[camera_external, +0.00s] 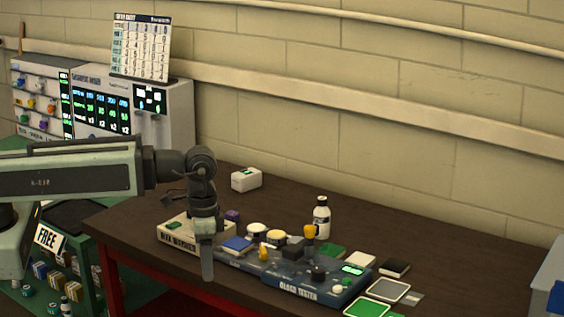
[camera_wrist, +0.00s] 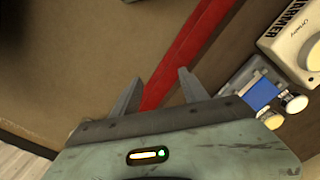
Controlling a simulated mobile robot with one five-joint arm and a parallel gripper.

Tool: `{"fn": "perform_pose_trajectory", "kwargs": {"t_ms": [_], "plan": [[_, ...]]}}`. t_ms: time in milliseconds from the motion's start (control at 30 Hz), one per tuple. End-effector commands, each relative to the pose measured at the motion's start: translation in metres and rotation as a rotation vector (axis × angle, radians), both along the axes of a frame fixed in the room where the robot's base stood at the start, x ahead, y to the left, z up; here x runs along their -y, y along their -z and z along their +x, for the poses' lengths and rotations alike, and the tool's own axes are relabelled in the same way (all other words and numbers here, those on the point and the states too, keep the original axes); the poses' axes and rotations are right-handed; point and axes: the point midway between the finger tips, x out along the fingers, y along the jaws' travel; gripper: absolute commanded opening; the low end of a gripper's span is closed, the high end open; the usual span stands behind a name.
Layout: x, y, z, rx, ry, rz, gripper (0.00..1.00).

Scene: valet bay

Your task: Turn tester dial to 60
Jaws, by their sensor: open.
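The blue-grey tester (camera_external: 298,297), labelled like "GLOSS TESTER", lies near the front edge of the table in the external view. A small black round knob (camera_external: 318,273), probably its dial, sits on top beside a lit green display (camera_external: 353,270). The dial's numbers are too small to read. My gripper (camera_external: 207,268) points down left of the tester, by the table's front edge, apart from the knob. In the wrist view its two fingers (camera_wrist: 158,82) are spread with nothing between them. The dial does not show in the wrist view.
A cream warmer (camera_external: 180,240) stands behind my gripper, and also shows in the wrist view (camera_wrist: 285,40). A blue pad (camera_external: 237,244), yellow-topped jars and a white bottle (camera_external: 321,218) stand close to the tester. Cards lie at right. The table's back right is clear.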

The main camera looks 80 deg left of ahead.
Motion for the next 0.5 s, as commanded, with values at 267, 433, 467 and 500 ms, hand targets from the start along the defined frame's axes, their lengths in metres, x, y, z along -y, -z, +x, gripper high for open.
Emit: {"fn": "perform_pose_trajectory", "kwargs": {"t_ms": [267, 433, 467, 500], "plan": [[-0.009, -0.038, 0.045, -0.002, -0.157, 0.026, 0.52], [-0.006, -0.040, 0.103, -0.003, -0.267, 0.026, 0.52], [-0.005, -0.040, 0.115, -0.003, -0.284, 0.026, 0.52], [-0.004, -0.041, 0.131, -0.004, -0.307, 0.026, 0.52]]}}
